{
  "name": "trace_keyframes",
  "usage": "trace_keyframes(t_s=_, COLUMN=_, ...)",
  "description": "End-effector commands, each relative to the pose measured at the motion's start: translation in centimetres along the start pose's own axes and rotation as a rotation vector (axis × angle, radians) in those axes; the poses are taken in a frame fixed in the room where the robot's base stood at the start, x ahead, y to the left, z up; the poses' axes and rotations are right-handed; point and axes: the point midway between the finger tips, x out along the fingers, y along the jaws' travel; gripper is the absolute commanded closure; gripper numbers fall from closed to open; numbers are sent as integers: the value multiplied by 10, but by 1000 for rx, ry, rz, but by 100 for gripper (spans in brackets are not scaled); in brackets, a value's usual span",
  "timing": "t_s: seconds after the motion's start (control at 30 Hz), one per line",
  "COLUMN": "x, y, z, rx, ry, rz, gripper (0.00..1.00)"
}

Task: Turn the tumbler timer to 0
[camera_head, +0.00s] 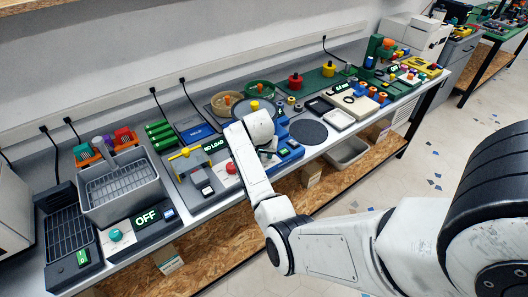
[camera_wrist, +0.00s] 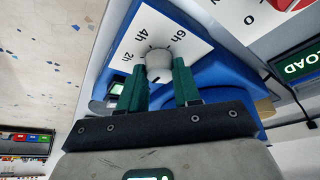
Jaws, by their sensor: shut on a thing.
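The tumbler timer is a light grey knob (camera_wrist: 159,60) on a white dial plate (camera_wrist: 152,25) of a blue machine (camera_wrist: 215,88). In the wrist view, 2h, 4h and 6h are readable around the knob; no 0 shows on this dial. A small dark mark is on the knob's lower side. My gripper (camera_wrist: 159,72) has its green fingers shut on the knob, one on each side. In the head view, the blue machine (camera_head: 290,152) is partly behind my arm, and my fingers and the knob are hidden.
A device with a NO LOAD display (camera_head: 214,145) and a red knob (camera_head: 231,168) stands just left of the blue machine. A round dark pad (camera_head: 308,132) lies to its right. A grey basket unit (camera_head: 122,190) with an OFF display stands further left on the bench.

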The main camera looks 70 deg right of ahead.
Motion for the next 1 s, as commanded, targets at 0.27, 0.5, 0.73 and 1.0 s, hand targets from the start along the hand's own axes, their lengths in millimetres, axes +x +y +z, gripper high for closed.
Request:
trace_keyframes(t_s=0.27, x=-1, y=-1, z=-1, rx=-23, ry=3, rz=-11, gripper=98)
trace_keyframes(t_s=0.5, x=-1, y=-1, z=-1, rx=-23, ry=3, rz=-11, gripper=98)
trace_keyframes(t_s=0.73, x=0, y=0, z=-1, rx=-22, ry=2, rz=-10, gripper=48)
trace_keyframes(t_s=1.0, x=0, y=0, z=0, rx=-22, ry=1, rz=-10, gripper=44)
